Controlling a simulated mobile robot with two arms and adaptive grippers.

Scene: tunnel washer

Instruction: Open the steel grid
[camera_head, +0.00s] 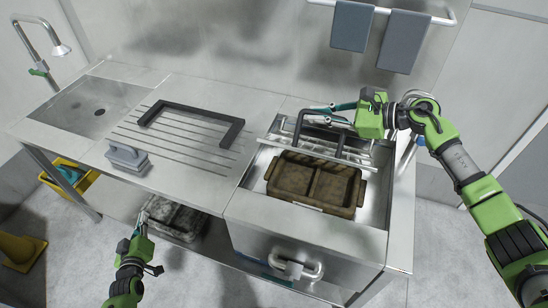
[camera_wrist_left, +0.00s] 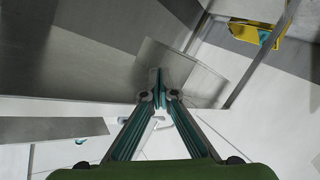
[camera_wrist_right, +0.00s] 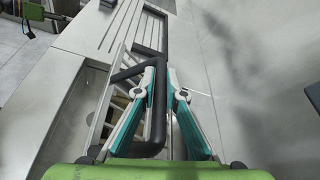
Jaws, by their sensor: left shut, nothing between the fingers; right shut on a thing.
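The steel grid (camera_head: 300,145) is at the back of the washer basin, with a dark, bent handle (camera_head: 298,122) on it. It looks raised at the rear edge, but its exact tilt is hard to tell. My right gripper (camera_head: 326,112) is shut on the handle. In the right wrist view the fingers (camera_wrist_right: 164,80) are at the dark bar (camera_wrist_right: 157,125), with thin steel bars (camera_wrist_right: 122,80) beside it. My left gripper (camera_head: 144,220) is shut and empty, low in front of the counter; its closed fingertips show in the left wrist view (camera_wrist_left: 158,78).
A brown, dirty two-part tray (camera_head: 361,190) sits in the basin (camera_head: 251,182). A second dark handle (camera_head: 190,110) lies over the grooved counter to the left, near a grey handled block (camera_head: 128,160). A pipe handle (camera_head: 296,271) projects from the washer front. Cloths (camera_head: 402,40) hang behind.

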